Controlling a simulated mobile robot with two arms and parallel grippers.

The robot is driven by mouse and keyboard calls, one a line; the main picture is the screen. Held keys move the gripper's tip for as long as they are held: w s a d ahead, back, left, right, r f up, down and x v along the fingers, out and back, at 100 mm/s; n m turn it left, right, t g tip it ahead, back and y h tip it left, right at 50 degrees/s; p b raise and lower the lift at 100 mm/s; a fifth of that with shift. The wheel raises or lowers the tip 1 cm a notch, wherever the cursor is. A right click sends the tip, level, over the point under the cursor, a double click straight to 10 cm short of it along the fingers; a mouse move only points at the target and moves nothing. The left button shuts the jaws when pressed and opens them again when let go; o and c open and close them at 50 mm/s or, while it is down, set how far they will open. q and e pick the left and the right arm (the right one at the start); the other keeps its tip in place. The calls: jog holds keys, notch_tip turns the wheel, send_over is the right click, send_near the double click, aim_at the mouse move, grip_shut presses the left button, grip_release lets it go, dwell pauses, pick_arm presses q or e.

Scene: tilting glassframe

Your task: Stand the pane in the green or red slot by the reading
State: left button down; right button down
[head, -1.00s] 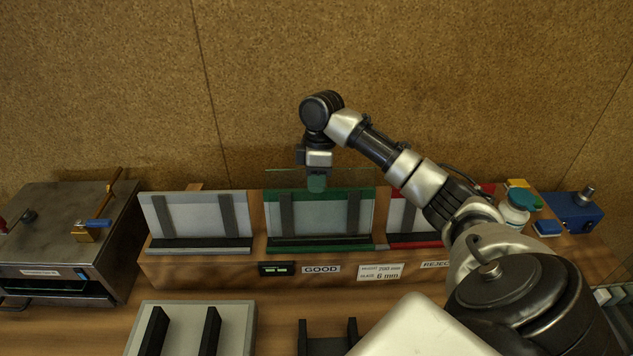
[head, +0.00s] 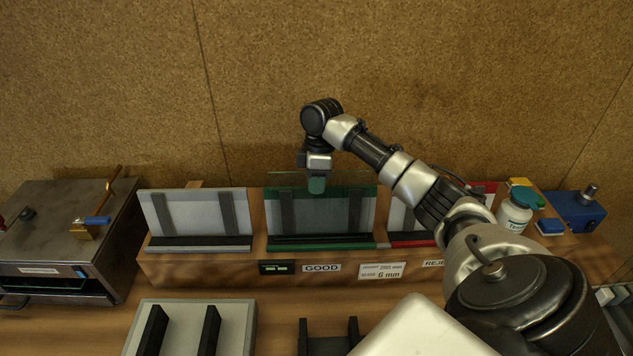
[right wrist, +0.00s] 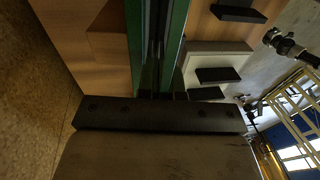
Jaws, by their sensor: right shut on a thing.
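The clear glass pane (head: 345,178) stands roughly upright at the green slot (head: 322,246), its top edge showing above the green-edged backboard. My right gripper (head: 316,186) is shut on the pane's upper edge, in front of the green board. Whether the pane's lower edge sits in the slot is hard to tell. In the right wrist view the green slot's frame (right wrist: 181,45) lies below the gripper. The red slot (head: 412,243) is to the right, partly behind my arm. The small display (head: 277,268) beside the GOOD label is lit but unreadable. My left gripper is not in view.
A grey slot board (head: 200,215) stands left of the green one. A metal box (head: 60,235) is at far left. A white bottle (head: 514,212) and a blue device (head: 577,212) stand at right. A grey stand with black bars (head: 235,325) is in front.

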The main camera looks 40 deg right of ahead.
jog(key=shift+f, duration=0.1)
dwell(0.7)
jog(key=c, duration=1.2)
grip_release()
jog(key=shift+f, duration=0.15)
notch_tip(320, 180, up, 8)
jog(key=d+p, duration=0.1)
jog(key=shift+w+d, duration=0.15)
jog(key=shift+w, duration=0.2)
jog(key=shift+s, duration=0.1)
